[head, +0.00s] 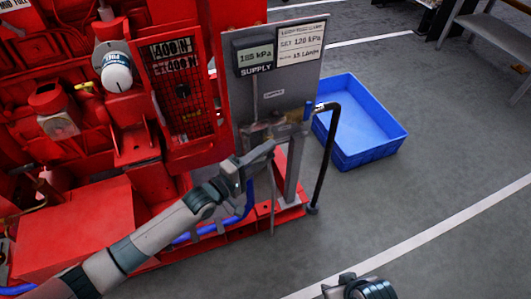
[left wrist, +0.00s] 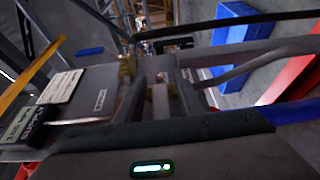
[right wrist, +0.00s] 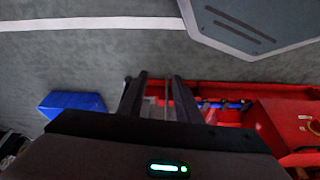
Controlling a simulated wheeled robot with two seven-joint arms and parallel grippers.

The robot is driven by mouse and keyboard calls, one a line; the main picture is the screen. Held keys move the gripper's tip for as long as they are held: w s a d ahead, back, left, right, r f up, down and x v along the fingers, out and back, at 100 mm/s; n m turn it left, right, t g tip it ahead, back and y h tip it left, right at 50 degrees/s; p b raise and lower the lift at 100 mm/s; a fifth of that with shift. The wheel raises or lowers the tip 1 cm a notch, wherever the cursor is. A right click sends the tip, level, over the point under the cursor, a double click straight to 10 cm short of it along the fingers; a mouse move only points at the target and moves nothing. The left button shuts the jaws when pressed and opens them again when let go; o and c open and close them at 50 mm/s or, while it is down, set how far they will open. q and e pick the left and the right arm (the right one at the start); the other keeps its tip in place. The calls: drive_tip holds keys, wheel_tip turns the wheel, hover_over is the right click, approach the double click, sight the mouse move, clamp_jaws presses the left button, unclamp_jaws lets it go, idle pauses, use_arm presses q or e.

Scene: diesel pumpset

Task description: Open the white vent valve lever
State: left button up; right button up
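My left gripper (head: 262,152) is at the lower part of the grey supply panel (head: 305,75), in front of its pipe fittings. In the left wrist view the left gripper (left wrist: 165,92) has its fingers apart, with a pale bar-like part (left wrist: 160,100) between them. This may be the white vent valve lever, but I cannot be sure. Whether the fingers touch it cannot be told. In the head view the gripper and arm cover this spot. My right gripper (head: 345,285) is low at the bottom edge. Its fingers (right wrist: 158,95) are open and empty in the right wrist view.
The red pumpset (head: 75,215) fills the left side. A blue handle (head: 308,111) is on the panel's right edge. A blue crate (head: 375,154) stands on the floor behind.

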use_arm(q)
clamp_jaws()
